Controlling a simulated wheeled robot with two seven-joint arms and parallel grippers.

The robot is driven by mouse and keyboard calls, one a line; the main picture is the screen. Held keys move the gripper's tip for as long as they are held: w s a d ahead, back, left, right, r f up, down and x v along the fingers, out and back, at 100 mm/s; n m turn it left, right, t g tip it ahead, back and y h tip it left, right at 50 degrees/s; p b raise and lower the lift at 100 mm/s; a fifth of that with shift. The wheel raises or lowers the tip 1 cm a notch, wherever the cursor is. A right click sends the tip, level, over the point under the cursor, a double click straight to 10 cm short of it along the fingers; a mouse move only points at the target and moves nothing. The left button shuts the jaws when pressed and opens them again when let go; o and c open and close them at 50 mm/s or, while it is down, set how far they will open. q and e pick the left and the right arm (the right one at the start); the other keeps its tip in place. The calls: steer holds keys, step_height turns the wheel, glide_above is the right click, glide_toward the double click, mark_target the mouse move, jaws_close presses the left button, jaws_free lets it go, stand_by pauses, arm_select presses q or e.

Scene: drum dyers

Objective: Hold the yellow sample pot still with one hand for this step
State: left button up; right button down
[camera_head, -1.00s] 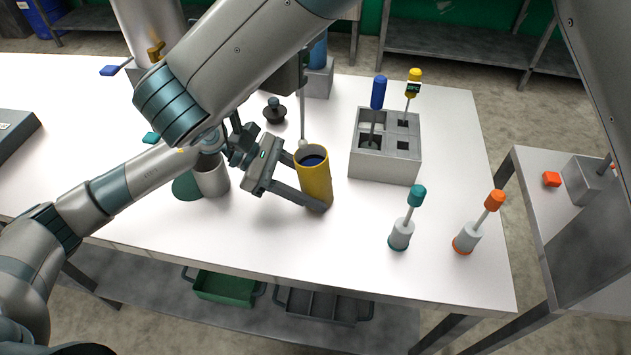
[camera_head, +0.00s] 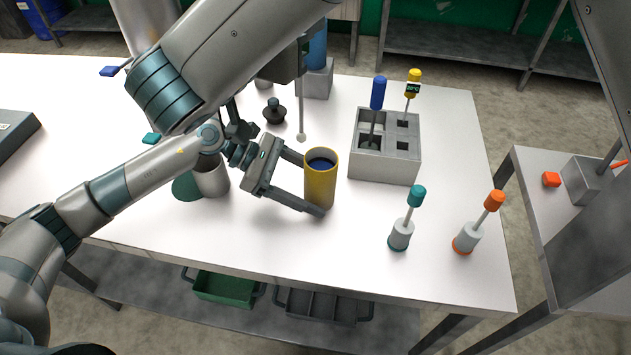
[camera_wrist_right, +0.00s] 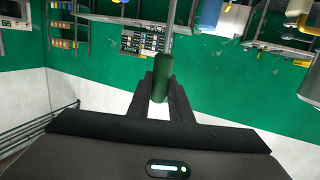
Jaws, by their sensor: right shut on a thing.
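The yellow sample pot (camera_head: 322,188) stands upright on the white table, with dark blue contents showing in its mouth. My left gripper (camera_head: 314,184) is open, with its fingers spread on either side of the pot. The near finger passes in front of the pot's base; the far finger is partly hidden behind the pot, so contact there cannot be told. My right gripper (camera_wrist_right: 160,88) is shut on a green handle (camera_wrist_right: 162,76). In the head view a thin rod with a pale ball end (camera_head: 301,137) hangs below my right arm, behind the pot.
A grey rack (camera_head: 385,168) with blue and yellow-topped tools stands right of the pot. Teal-topped (camera_head: 401,234) and orange-topped (camera_head: 467,238) tools stand in small holders front right. A grey cup (camera_head: 212,180) is left, a black knobbed object (camera_head: 274,111) behind. The table front is clear.

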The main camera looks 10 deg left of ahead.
arm_select(q)
steer(key=v, duration=1.2)
steer(key=shift+d+f, duration=0.1)
steer(key=shift+d, duration=0.05)
stand_by(0.3)
steer(key=x, duration=1.1)
steer(key=shift+d+f, duration=0.1)
steer(key=shift+d, duration=0.15)
